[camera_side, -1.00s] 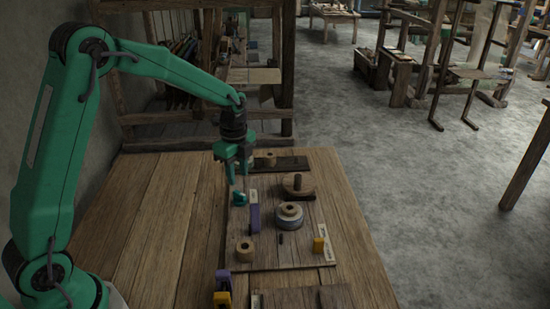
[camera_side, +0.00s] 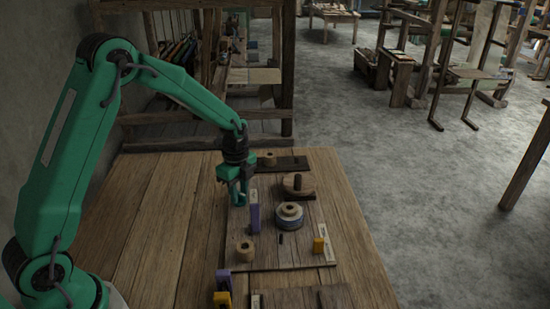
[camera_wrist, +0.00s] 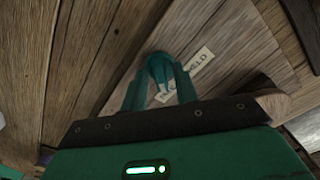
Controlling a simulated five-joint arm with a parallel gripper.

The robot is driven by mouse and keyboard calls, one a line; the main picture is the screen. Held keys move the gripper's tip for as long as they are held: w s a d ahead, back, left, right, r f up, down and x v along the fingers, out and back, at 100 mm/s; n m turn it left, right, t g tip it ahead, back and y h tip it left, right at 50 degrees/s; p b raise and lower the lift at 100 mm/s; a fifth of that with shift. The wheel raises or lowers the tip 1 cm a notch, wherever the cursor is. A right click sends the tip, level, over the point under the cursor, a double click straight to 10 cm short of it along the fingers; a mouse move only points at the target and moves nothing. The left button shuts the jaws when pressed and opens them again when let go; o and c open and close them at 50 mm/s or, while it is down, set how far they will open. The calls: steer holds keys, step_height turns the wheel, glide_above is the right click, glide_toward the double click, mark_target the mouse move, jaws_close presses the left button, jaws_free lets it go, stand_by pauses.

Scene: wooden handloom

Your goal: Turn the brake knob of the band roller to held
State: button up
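My gripper (camera_side: 238,198) is low over the left edge of the wooden board in the side view, pointing down. Its two teal fingers also show in the wrist view (camera_wrist: 160,90), on either side of a small teal knob (camera_wrist: 159,66), which I take to be the brake knob. I cannot tell whether the fingers press on it. A pale label (camera_wrist: 199,66) ending in "ELD" lies right beside the knob; its other lettering is partly covered. In the side view the fingers hide the knob. I cannot tell which round part is the band roller.
The table's left half (camera_side: 160,230) is clear.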

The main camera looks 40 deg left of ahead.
jaws_close()
steer(key=shift+n, duration=0.4)
steer(key=n, duration=0.7)
steer(key=shift+r, duration=0.1)
steer(key=n, duration=0.4)
steer(key=shift+n, duration=2.1)
